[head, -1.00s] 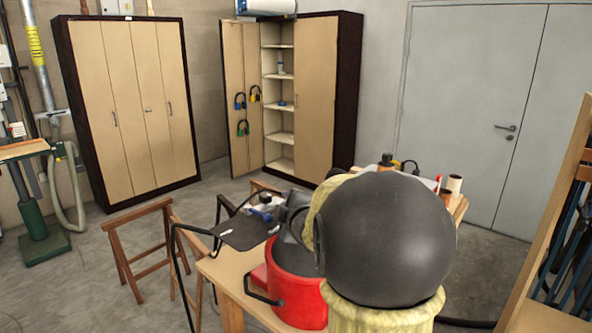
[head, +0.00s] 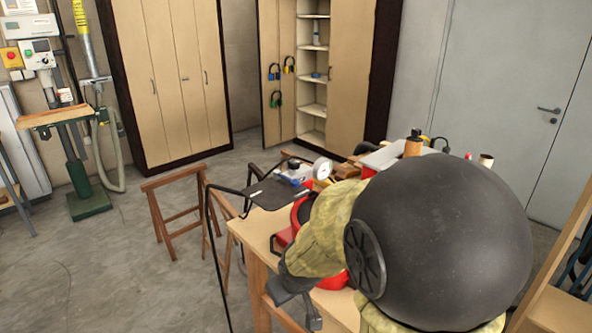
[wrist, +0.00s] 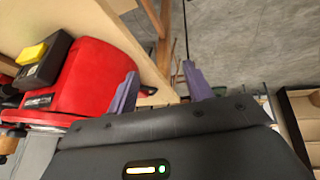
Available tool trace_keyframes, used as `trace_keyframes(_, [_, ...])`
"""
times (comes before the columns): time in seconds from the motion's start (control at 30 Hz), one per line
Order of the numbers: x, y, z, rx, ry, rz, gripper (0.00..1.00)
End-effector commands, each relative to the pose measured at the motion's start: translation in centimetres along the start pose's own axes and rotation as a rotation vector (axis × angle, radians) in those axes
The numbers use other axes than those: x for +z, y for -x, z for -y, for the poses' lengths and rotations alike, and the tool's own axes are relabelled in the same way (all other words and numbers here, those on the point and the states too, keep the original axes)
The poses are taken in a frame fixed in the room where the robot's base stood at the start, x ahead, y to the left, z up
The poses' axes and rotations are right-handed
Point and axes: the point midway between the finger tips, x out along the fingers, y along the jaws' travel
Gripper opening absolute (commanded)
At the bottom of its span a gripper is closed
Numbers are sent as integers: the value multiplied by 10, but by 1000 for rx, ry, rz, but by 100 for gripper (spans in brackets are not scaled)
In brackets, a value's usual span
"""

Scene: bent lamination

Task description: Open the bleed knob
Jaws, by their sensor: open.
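I cannot make out the bleed knob for certain in either view. A small white-faced gauge (head: 321,168) stands on the worktable (head: 256,224), with a small blue part (head: 288,181) just left of it. My gripper (head: 298,312) is low at the table's front left edge in the head view, partly hidden by my arm. In the wrist view my gripper (wrist: 160,88) has its two purple fingers wide apart with nothing between them. A red body (wrist: 85,80) lies left of the fingers, with a black box and yellow block (wrist: 32,53) beside it.
A black sheet (head: 270,192) lies at the table's back left. A wooden trestle (head: 175,215) stands left of the table. An orange-brown bottle (head: 413,143) and a white box (head: 385,158) are behind my arm, which hides much of the tabletop. The floor at left is open.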

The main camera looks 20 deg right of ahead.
Motion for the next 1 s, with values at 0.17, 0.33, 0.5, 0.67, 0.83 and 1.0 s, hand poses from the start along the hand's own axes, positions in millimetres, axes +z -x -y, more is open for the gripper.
trace_keyframes(0.17, [29, -31, 17, -22, -39, 45, 51])
trace_keyframes(0.33, [63, -66, 35, -44, -83, 99, 51])
trace_keyframes(0.5, [99, -102, 56, -67, -130, 159, 51])
trace_keyframes(0.67, [129, -129, 71, -84, -173, 213, 51])
trace_keyframes(0.83, [142, -138, 79, -93, -196, 243, 51])
trace_keyframes(1.0, [143, -136, 80, -94, -200, 247, 51])
